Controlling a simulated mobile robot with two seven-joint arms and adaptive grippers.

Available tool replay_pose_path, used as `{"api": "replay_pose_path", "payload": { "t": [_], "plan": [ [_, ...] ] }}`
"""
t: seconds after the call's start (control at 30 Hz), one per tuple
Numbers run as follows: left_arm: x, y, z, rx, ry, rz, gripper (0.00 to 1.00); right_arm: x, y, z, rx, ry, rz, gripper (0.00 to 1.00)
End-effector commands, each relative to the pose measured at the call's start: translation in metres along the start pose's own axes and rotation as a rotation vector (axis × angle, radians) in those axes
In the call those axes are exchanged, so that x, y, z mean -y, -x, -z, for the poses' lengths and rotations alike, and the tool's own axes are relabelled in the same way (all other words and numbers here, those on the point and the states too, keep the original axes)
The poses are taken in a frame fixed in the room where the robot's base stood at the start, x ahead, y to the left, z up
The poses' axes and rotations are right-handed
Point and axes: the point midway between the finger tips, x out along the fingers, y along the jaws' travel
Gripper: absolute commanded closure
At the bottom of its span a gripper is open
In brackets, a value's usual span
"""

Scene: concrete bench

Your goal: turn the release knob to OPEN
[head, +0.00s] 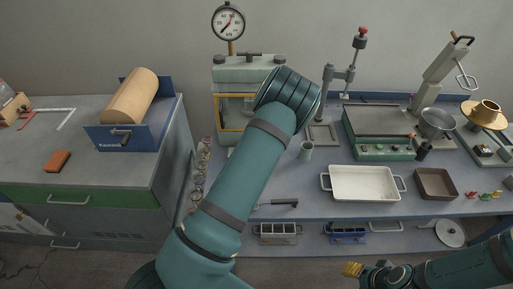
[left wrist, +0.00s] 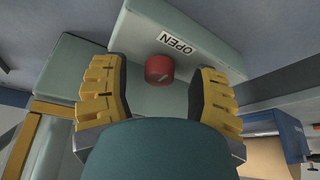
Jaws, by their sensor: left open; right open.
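My right gripper (head: 352,269) is open and empty at the bottom right, low in front of the bench.
A pressure gauge (head: 229,22) stands above the press. A white tray (head: 363,184), a brown tray (head: 436,184) and a hotplate-like unit (head: 380,148) are on the bench to the right. A blue roll holder (head: 124,137) is on the left cabinet.

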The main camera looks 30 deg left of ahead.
Motion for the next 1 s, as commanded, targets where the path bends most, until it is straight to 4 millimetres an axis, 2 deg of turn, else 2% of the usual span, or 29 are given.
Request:
{"api": "replay_pose_path", "payload": {
  "t": [0.17,0.4,0.6,0.8,1.0],
  "plan": [
    [-0.002,0.024,0.001,-0.002,0.0,-0.004,0.4,0.0,0.0,0.0,0.0,0.0,0.0,0.53],
    [-0.001,0.074,0.0,-0.001,0.0,-0.003,0.4,0.0,0.0,0.0,0.0,0.0,0.0,0.53],
    [-0.001,0.104,0.0,0.0,-0.001,-0.002,0.4,0.0,0.0,0.0,0.0,0.0,0.0,0.53],
    [0.0,0.117,-0.001,0.001,0.0,0.0,0.4,0.0,0.0,0.0,0.0,0.0,0.0,0.53],
    [0.0,0.117,-0.001,0.001,0.001,0.001,0.4,0.0,0.0,0.0,0.0,0.0,0.0,0.53]
  ]
}}
